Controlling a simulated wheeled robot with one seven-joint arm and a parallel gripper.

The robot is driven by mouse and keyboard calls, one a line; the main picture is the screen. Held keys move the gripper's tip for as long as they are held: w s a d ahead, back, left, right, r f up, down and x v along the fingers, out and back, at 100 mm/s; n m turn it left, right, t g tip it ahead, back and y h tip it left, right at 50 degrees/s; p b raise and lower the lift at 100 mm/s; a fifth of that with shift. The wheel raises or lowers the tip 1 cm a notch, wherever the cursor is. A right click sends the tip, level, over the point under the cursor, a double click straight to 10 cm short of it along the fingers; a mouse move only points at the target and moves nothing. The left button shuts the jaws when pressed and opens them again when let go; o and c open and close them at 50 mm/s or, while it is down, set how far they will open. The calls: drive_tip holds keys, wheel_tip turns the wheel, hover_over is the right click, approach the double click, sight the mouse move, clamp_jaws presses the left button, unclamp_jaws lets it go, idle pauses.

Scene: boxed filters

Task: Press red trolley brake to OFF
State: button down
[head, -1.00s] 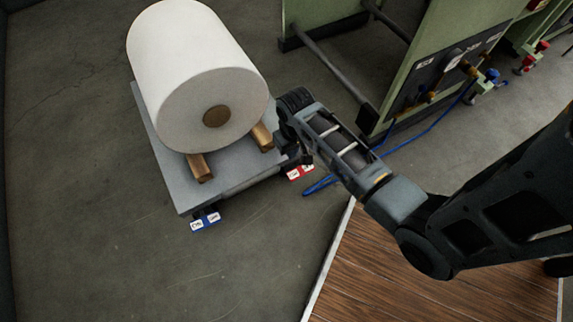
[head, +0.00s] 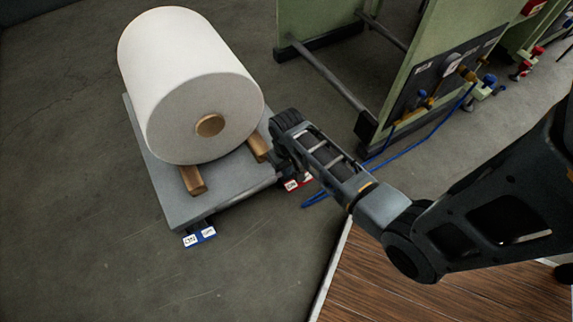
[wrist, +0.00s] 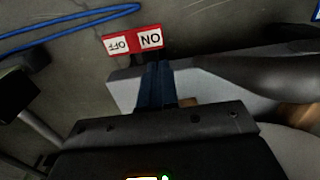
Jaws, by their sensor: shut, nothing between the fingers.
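The red trolley brake (wrist: 133,41) is a red pedal with two white labels, OFF and ON, at the trolley's edge. In the head view the red brake (head: 296,183) is partly hidden by my arm. In the wrist view my gripper (wrist: 157,68) is shut and empty, its fingertips just below the pedal in the picture, nearer the ON label. I cannot tell whether they touch it. The grey trolley (head: 220,197) carries a large white roll (head: 178,75) on wooden chocks.
A blue pedal (head: 199,237) with similar labels sits at the trolley's near corner. A blue hose (head: 390,160) lies on the floor beside a green machine frame (head: 412,85). Open concrete floor lies left and in front of the trolley.

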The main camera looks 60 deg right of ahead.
sight(286, 185)
wheel_tip(286, 185, down, 7)
drive_tip(key=b, duration=0.3)
drive_tip(key=shift+f+b, duration=0.2)
drive_tip(key=shift+b, duration=0.1)
